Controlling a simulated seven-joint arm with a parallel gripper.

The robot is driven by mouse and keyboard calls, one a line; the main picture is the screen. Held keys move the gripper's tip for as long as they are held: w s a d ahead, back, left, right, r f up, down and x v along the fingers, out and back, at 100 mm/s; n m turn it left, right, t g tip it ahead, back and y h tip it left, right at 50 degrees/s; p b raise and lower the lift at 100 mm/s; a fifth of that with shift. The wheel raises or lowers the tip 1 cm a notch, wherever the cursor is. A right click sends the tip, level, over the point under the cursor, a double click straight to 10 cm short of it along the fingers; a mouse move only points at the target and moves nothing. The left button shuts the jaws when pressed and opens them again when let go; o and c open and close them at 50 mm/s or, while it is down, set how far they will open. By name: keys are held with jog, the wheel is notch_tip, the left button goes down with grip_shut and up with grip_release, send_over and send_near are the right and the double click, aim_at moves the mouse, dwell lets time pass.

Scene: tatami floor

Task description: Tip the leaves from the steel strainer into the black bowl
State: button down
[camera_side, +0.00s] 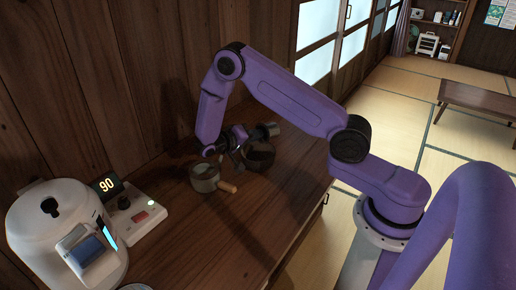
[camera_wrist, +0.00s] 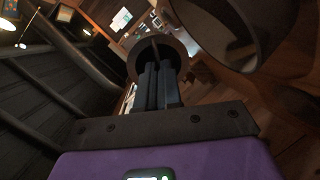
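The steel strainer (camera_side: 269,129) is a small round cup at the end of my gripper (camera_side: 250,133), lying on its side above the counter. In the wrist view my gripper's fingers (camera_wrist: 158,78) are close together, and the strainer's dark round rim (camera_wrist: 136,58) shows just beyond them. The grip point itself is dark. The black bowl (camera_side: 259,158) stands on the counter just below the strainer, partly hidden by the gripper. Its large dark rim (camera_wrist: 262,42) fills the upper right of the wrist view. I cannot make out any leaves in either view.
A grey pot (camera_side: 203,180) with a wooden handle (camera_side: 228,187) stands left of the bowl. A white kettle (camera_side: 62,235) and a device reading 90 (camera_side: 106,185) are at front left. The wooden wall is close behind. The counter (camera_side: 225,235) in front is clear.

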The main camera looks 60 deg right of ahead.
jog(key=shift+a+f+g+h+b, duration=0.2)
jog(key=shift+a+g+h+b, duration=0.1)
jog(key=shift+h+b, duration=0.4)
dwell(0.4)
jog(key=shift+w+a+r+g+h+b, duration=0.15)
jog(key=shift+r+h+b, duration=0.15)
jog(key=shift+h, duration=0.25)
jog(key=shift+a+r+g+h+b, duration=0.15)
jog(key=shift+r+h+b, duration=0.1)
jog(key=shift+h, duration=0.3)
jog(key=shift+d, duration=0.1)
